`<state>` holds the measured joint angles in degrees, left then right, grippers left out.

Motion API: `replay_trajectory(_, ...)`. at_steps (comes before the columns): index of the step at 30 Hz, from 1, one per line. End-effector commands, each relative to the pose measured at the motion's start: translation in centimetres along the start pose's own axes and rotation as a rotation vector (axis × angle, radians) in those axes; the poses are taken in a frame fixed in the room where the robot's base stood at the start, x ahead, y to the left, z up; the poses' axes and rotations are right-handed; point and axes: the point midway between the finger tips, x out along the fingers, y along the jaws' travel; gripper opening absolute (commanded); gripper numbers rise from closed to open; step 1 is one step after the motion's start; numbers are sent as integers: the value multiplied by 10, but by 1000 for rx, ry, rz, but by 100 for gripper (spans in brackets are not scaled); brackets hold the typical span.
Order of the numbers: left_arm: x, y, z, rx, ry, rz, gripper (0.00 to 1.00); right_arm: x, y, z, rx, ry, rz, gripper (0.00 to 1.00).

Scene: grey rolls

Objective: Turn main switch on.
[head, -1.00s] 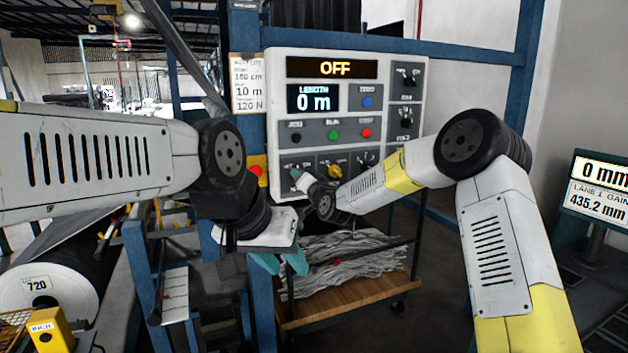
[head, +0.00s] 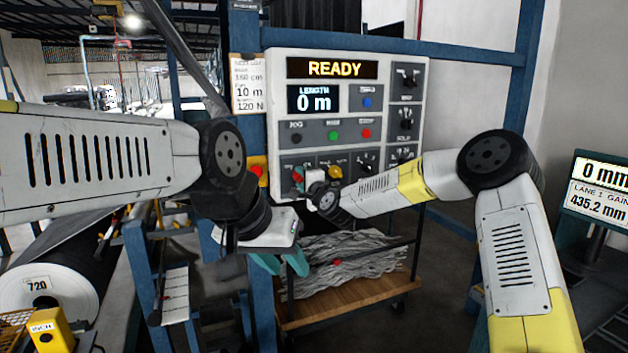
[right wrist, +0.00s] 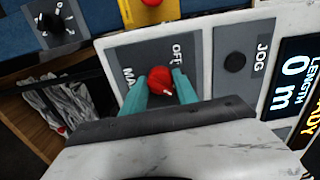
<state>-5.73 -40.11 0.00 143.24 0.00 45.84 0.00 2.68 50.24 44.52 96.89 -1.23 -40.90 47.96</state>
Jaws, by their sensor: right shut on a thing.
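The control panel (head: 435,75) stands upright in front of me, and its top display (head: 335,68) reads READY. The main switch is a red knob (right wrist: 161,80) on a grey plate marked OFF and MA, the rest of that word being hidden. My right gripper (right wrist: 160,88) has its teal fingers on both sides of the red knob, shut on it. In the head view the right gripper (head: 299,178) is at the panel's lower left and partly hides the knob. My left gripper (head: 279,264) hangs below the panel, its teal fingers apart with nothing between them.
A yellow plate with a red button (head: 257,171) is left of the panel. The length display (head: 313,99) reads 0 m. A wooden cart (head: 345,301) with grey strands stands below. A large roll (head: 50,290) is at lower left.

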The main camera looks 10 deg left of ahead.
Motion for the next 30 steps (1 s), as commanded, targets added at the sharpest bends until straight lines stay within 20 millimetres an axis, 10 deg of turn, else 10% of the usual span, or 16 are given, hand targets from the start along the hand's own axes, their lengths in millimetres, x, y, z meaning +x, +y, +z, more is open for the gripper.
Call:
replay_trajectory(20,0,0,0,0,0,0,36,0,1,-1,61,3,1,0)
replay_trajectory(21,0,0,0,0,0,0,36,0,1,-1,61,3,1,41)
replay_trajectory(23,0,0,0,0,0,0,36,0,1,-1,60,2,1,53)
replay_trajectory(30,0,0,0,0,0,0,36,0,0,-1,59,1,0,57)
